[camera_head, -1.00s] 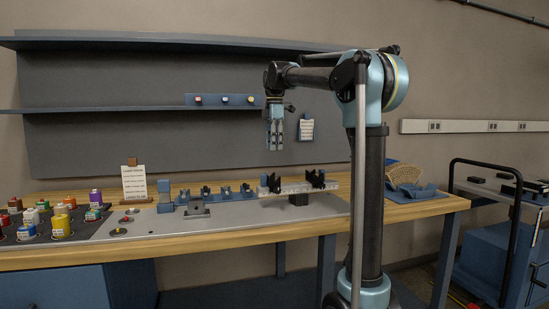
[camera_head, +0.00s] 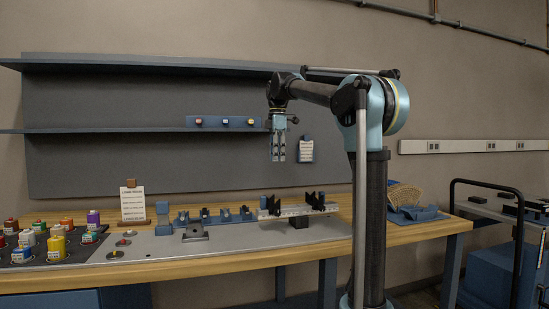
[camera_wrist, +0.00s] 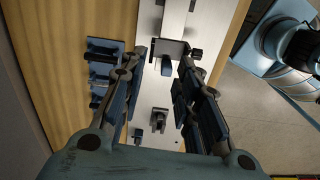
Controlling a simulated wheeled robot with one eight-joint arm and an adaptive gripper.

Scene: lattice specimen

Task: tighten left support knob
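The left support (camera_head: 271,206) is a black V-shaped block at the left end of a pale beam (camera_head: 293,212) on the bench. A similar right support (camera_head: 315,201) stands at the other end. In the wrist view, a bracket that appears to be the left support (camera_wrist: 168,47) lies below and between my fingers, with a small dark knob (camera_wrist: 196,54) at its right side. My gripper (camera_head: 278,158) is open and empty, well above the bench, in front of the back panel. Its two fingers also show spread apart in the wrist view (camera_wrist: 159,75).
Blue fixtures (camera_head: 222,218) stand left of the beam. A grey block (camera_head: 195,232) and a note card (camera_head: 133,205) are further left, then several coloured containers (camera_head: 58,243). The air around my gripper is clear.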

